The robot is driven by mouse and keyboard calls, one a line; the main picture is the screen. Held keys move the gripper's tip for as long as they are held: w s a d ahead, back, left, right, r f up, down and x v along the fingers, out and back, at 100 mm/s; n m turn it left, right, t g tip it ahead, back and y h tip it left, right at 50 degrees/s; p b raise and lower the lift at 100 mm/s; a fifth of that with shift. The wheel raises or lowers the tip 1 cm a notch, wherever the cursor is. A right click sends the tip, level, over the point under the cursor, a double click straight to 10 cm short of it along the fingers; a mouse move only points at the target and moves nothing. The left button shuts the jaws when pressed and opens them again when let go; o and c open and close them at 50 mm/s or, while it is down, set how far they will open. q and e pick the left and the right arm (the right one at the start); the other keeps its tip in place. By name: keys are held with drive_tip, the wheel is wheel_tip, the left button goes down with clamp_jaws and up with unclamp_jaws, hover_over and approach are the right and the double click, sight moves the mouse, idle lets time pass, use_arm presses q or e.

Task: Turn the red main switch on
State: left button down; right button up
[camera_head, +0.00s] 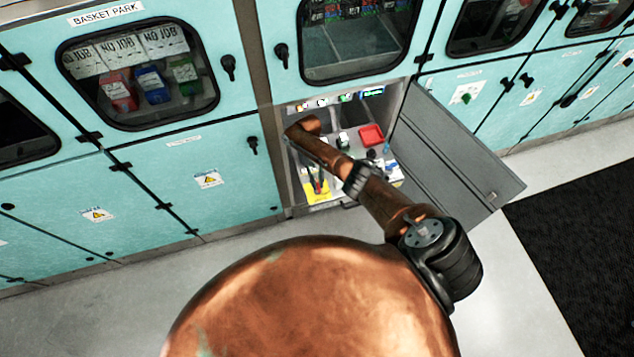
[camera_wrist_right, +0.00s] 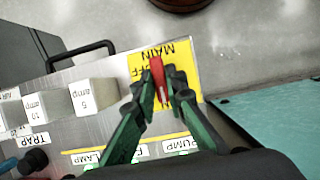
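The red main switch (camera_wrist_right: 157,72) is a narrow red handle on a yellow plate (camera_wrist_right: 185,56), whose lettering reads MAIN and OFF upside down in the right wrist view. The plate (camera_head: 322,196) also shows in the head view, low in the open cabinet compartment. My right gripper (camera_wrist_right: 162,82) has its green fingers on both sides of the red handle, closed in on it. The fingertips hide part of the handle and of the lettering. In the head view my right gripper (camera_head: 317,180) reaches down over the plate. My left gripper is not in view.
White blocks marked amp (camera_wrist_right: 93,96) and labels for TRAP, LAMP and PUMP sit beside the switch. A red tray (camera_head: 371,135) lies farther right inside. The grey cabinet door (camera_head: 455,150) hangs open at the right. Teal cabinets (camera_head: 200,190) stand on both sides.

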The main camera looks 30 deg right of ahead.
sight(317, 183)
drive_tip(key=o, duration=0.5)
drive_tip(key=shift+c, duration=0.2)
wheel_tip(317, 183, up, 10)
idle(0.4)
idle(0.4)
